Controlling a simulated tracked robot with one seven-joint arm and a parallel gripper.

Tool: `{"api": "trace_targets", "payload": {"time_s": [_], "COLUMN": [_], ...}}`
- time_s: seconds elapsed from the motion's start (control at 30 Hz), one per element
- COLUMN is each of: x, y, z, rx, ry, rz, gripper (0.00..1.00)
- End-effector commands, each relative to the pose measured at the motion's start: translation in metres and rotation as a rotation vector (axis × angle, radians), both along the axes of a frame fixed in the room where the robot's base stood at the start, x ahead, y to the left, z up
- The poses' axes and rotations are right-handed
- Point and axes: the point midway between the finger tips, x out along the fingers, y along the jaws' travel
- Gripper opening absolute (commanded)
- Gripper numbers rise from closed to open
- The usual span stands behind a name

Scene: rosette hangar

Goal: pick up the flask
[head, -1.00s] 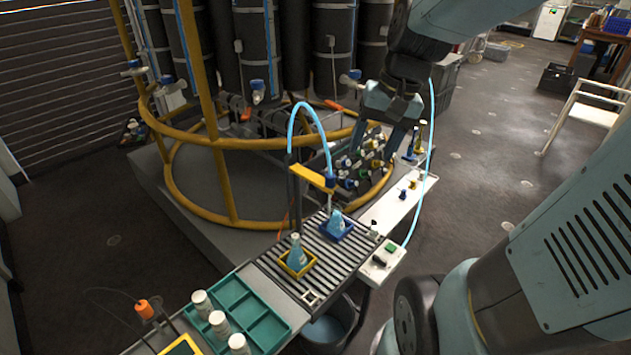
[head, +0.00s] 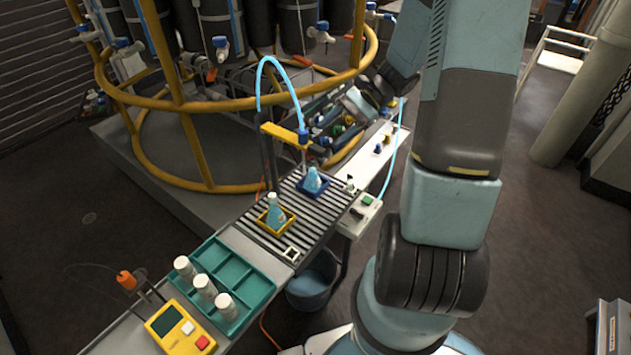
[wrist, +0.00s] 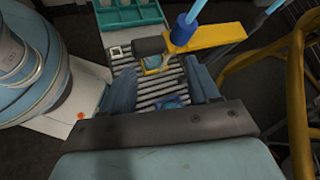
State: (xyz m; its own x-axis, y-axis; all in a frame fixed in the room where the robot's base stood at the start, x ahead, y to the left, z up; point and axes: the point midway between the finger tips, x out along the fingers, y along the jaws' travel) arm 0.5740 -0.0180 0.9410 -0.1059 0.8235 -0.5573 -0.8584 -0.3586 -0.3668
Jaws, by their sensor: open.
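Two small flasks of pale blue liquid stand upright on a slatted rack. One flask (head: 275,209) is in a yellow tray (head: 263,228). The other flask (head: 313,178) is in a blue tray (head: 315,192), under a nozzle (head: 303,136). In the head view my gripper is partly hidden by my own arm, behind and right of the rack. In the wrist view my gripper (wrist: 160,82) is open and empty. Its fingers point over the slats, with the blue tray (wrist: 170,102) low between them and the yellow tray (wrist: 155,68) beyond. Neither flask is touched.
A yellow bracket (wrist: 208,38) crosses the wrist view close to the right finger. A green tray (head: 228,268) with white-capped bottles (head: 205,286) and a yellow meter (head: 172,326) stand at the near left. A yellow rail frame (head: 185,108) rises behind the bench.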

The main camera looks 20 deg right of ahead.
Motion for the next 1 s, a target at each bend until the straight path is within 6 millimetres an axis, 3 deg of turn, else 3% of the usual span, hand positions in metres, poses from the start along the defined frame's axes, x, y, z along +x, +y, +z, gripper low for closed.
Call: {"api": "trace_targets", "payload": {"time_s": [0.4,0.7,1.0], "x": [0.032,0.043,0.045], "y": [-0.035,-0.060,-0.074], "z": [-0.091,-0.160,-0.198], "rx": [0.317,0.537,0.648], "ry": [0.195,0.304,0.352], "rz": [-0.309,-0.544,-0.673], "gripper": [0.60,0.60,0.60]}}
